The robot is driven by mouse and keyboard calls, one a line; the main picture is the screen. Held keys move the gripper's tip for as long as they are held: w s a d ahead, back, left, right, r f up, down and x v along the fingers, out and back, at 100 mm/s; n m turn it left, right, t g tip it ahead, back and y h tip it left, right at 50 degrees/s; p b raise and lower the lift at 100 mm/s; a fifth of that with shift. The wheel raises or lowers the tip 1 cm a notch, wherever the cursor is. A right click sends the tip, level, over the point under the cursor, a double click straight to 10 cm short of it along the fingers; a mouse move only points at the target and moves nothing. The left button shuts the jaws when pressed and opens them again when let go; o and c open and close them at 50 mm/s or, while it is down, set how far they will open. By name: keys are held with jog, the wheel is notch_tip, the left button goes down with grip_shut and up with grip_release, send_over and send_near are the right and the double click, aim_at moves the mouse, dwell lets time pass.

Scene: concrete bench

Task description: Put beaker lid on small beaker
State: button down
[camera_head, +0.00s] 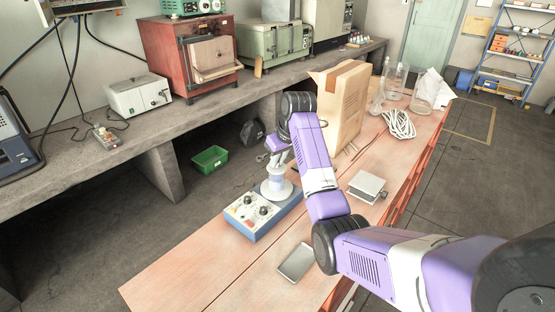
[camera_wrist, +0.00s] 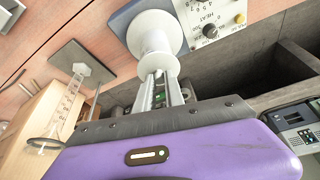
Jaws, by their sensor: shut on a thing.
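My gripper (camera_head: 276,160) points down over the blue stirrer (camera_head: 262,216), whose round white top plate (camera_head: 277,197) faces up. In the wrist view, the fingers (camera_wrist: 161,88) are shut on a white flanged piece (camera_wrist: 157,66), which looks like the beaker lid. Below it is a pale, narrow cylindrical body (camera_wrist: 152,36), perhaps the small beaker, above the stirrer's plate. The piece and this body line up and seem joined or very close. I cannot tell whether the lid is seated on a beaker.
A tall cardboard box (camera_head: 344,105) stands behind the gripper. Clear glassware (camera_head: 393,82) and a white cable coil (camera_head: 399,124) are farther back. A small pale square device (camera_head: 366,186) is right of the stirrer, and a flat grey one (camera_head: 295,262) in front. The bench's near left is bare.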

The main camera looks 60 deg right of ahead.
jog(key=c, duration=0.9)
grip_release()
jog(key=shift+c, duration=0.2)
jog(key=shift+r, duration=3.45)
